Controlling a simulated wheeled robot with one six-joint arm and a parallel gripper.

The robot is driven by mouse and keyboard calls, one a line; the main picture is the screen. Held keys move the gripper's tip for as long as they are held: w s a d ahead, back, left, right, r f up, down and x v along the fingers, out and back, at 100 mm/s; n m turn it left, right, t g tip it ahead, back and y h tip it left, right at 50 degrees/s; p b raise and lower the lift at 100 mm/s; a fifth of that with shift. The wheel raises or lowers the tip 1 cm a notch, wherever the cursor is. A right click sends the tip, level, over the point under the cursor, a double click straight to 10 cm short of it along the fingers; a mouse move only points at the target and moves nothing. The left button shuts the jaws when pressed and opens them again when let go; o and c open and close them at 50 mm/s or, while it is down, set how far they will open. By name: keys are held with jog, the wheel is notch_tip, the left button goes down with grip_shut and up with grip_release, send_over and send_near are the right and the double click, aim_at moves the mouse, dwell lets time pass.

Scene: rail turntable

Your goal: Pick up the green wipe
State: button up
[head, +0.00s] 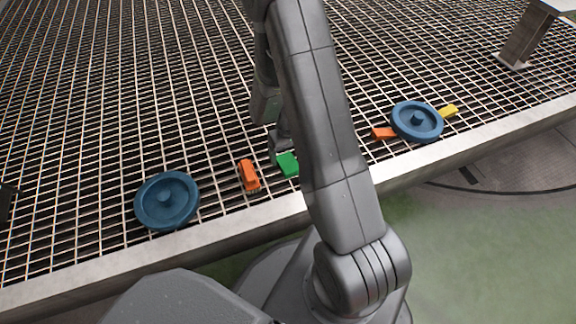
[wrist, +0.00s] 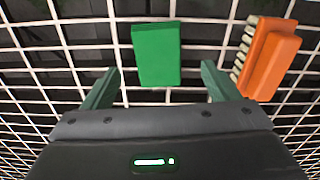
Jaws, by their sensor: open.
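The green wipe (head: 287,163) is a flat green block lying on the metal grating, partly hidden by my arm in the head view. In the wrist view the green wipe (wrist: 157,55) lies just ahead of the fingertips and between their lines. My gripper (wrist: 157,82) is open and empty, with one dark green finger on each side. In the head view my gripper (head: 280,148) is close to the wipe, partly hidden behind my arm. I cannot tell its exact height above the grating.
An orange brush (head: 248,175) with pale bristles lies close beside the wipe; it shows at right in the wrist view (wrist: 268,60). A blue round lid (head: 167,201) lies at left. Another blue lid (head: 417,121) lies at right, between an orange piece (head: 383,133) and a yellow piece (head: 449,111).

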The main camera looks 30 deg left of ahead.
aim_at(288, 163)
notch_tip(288, 163, down, 5)
jog(key=shift+w+a+r+b, duration=0.15)
jog(key=shift+r+b, duration=0.05)
jog(key=shift+b, duration=0.65)
jog(key=shift+r, duration=0.1)
jog(key=c, duration=1.1)
jog(key=shift+o, duration=0.2)
notch_tip(288, 163, up, 10)
jog(key=p, duration=0.3)
jog(key=shift+p, duration=0.35)
